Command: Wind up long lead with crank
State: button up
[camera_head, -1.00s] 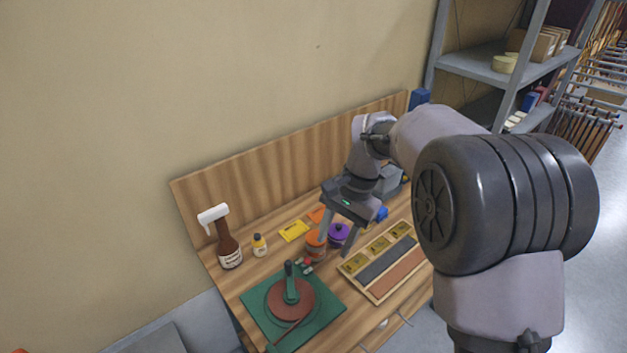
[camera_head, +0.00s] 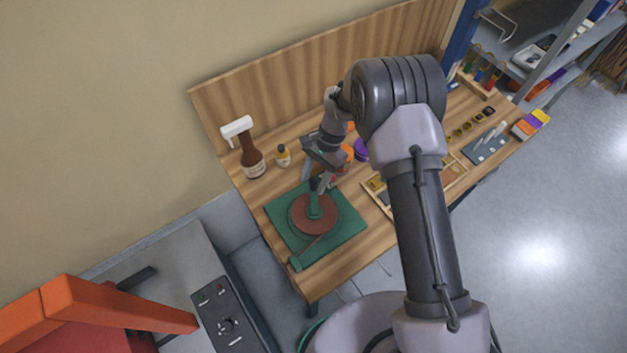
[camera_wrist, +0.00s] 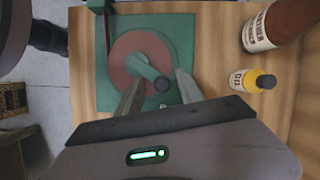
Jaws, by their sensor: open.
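The winder is a green square base (camera_head: 346,225) with a reddish-brown disc (camera_head: 302,222) on it, near the front left of the wooden bench. My gripper (camera_head: 322,183) is just above the crank. In the wrist view its two fingers (camera_wrist: 159,92) are apart, one on each side of the knob. I cannot tell whether they touch it. A green piece at the base's front edge (camera_head: 296,263) also shows.
A brown spray bottle (camera_head: 250,156) and a small yellow bottle (camera_head: 283,155) stand behind the winder. Orange and purple pots (camera_head: 361,150) and a wooden tray (camera_head: 383,205) lie to the right. An orange-red object (camera_head: 110,305) is at lower left.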

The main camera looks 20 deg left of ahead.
jog(key=shift+w+a+f, duration=0.1)
jog(key=shift+a+f, duration=0.15)
jog(key=shift+f, duration=0.45)
jog(key=shift+r, duration=0.1)
jog(key=shift+d, duration=0.1)
jog(key=shift+c, duration=0.4)
grip_shut()
dwell(0.3)
